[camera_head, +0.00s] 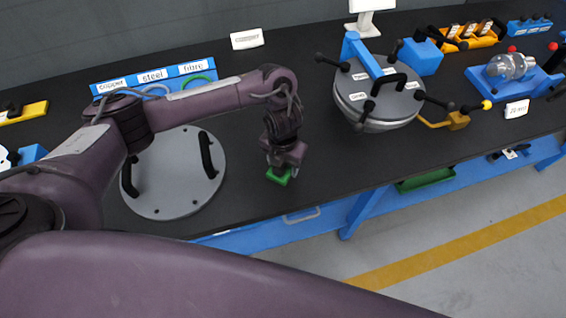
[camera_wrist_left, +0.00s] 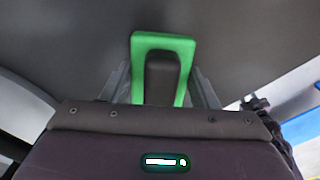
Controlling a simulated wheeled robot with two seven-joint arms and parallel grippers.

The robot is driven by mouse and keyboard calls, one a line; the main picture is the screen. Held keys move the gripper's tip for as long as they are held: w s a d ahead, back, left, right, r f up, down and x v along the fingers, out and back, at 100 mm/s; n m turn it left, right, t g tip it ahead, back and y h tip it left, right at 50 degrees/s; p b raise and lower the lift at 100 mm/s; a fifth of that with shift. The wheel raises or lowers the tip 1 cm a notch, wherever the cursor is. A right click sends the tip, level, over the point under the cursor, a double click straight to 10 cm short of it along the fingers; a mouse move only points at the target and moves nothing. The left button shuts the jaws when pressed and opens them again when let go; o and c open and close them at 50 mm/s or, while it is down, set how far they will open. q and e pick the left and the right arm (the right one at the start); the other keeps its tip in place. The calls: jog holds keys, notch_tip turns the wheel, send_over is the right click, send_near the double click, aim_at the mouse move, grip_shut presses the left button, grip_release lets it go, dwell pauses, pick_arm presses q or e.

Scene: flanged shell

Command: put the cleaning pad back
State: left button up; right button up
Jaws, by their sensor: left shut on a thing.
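The cleaning pad (camera_head: 280,176) is a small green block, low over the black bench top near its front edge. In the left wrist view the cleaning pad (camera_wrist_left: 162,42) shows as a green frame around a dark middle, between the fingers. My left gripper (camera_head: 284,164) points down and is shut on it; the fingers also show in the left wrist view (camera_wrist_left: 160,85). I cannot tell whether the pad touches the bench. My right gripper is not in view.
A round grey plate with black handles (camera_head: 175,190) lies to the left. A flanged shell with a lid and clamp knobs (camera_head: 375,118) stands to the right. A blue rack labelled copper, steel, fibre (camera_head: 205,67) is behind my arm. A green tray (camera_head: 425,180) hangs below the bench edge.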

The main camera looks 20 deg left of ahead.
pick_arm(q)
jog(key=shift+f, duration=0.2)
jog(key=o, duration=1)
jog(key=shift+c, duration=0.2)
jog(key=shift+r, duration=0.15)
jog(key=shift+r, duration=0.35)
notch_tip(320, 180, up, 11)
jog(key=p, duration=0.3)
jog(key=shift+f, duration=0.2)
jog(key=shift+r+p, duration=0.3)
jog(key=shift+r, duration=0.1)
